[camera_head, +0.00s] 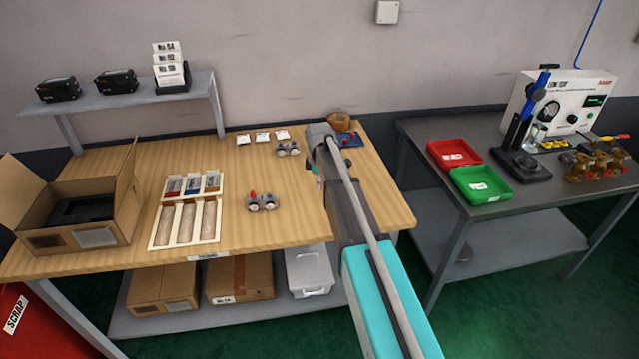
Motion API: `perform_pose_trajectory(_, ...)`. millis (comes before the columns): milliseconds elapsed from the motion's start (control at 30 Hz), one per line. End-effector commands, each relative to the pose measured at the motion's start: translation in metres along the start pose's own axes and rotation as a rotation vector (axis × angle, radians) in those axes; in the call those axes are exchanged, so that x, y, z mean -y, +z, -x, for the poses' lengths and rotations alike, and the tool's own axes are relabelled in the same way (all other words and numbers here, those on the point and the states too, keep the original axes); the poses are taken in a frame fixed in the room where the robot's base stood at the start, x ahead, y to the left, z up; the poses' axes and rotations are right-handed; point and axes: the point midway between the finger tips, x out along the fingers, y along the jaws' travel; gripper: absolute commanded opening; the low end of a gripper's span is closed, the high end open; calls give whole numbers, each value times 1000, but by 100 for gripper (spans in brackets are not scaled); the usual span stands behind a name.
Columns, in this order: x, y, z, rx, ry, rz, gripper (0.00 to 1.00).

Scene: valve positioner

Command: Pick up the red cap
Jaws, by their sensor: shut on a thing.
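My arm reaches from the bottom of the picture over the right part of the wooden table (110,223). My gripper (317,178) hangs below the wrist and is mostly hidden by my own arm. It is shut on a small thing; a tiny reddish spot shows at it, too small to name. A red cap-like piece (253,194) sits on top of a grey double fitting (263,203), left of my gripper.
A second grey fitting (288,148) and white packets (262,137) lie at the back. An open carton (82,238) stands at left. A brass part (340,122) is behind my wrist. The right bench holds red (453,151) and green (482,184) bins and a test unit (565,105).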

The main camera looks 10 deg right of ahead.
Motion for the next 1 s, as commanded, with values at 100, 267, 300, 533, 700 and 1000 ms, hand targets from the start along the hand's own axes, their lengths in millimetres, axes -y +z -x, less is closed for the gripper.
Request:
perform_pose_trajectory(100,14,5,19,0,0,0,9)
perform_pose_trajectory(267,29,10,38,0,0,0,9)
perform_pose_trajectory(300,33,11,43,0,0,0,9)
perform_pose_trajectory(533,60,20,68,0,-1,0,9)
perform_pose_trajectory(700,93,31,81,0,0,0,9)
perform_pose_trajectory(1000,126,42,95,0,0,1,9)
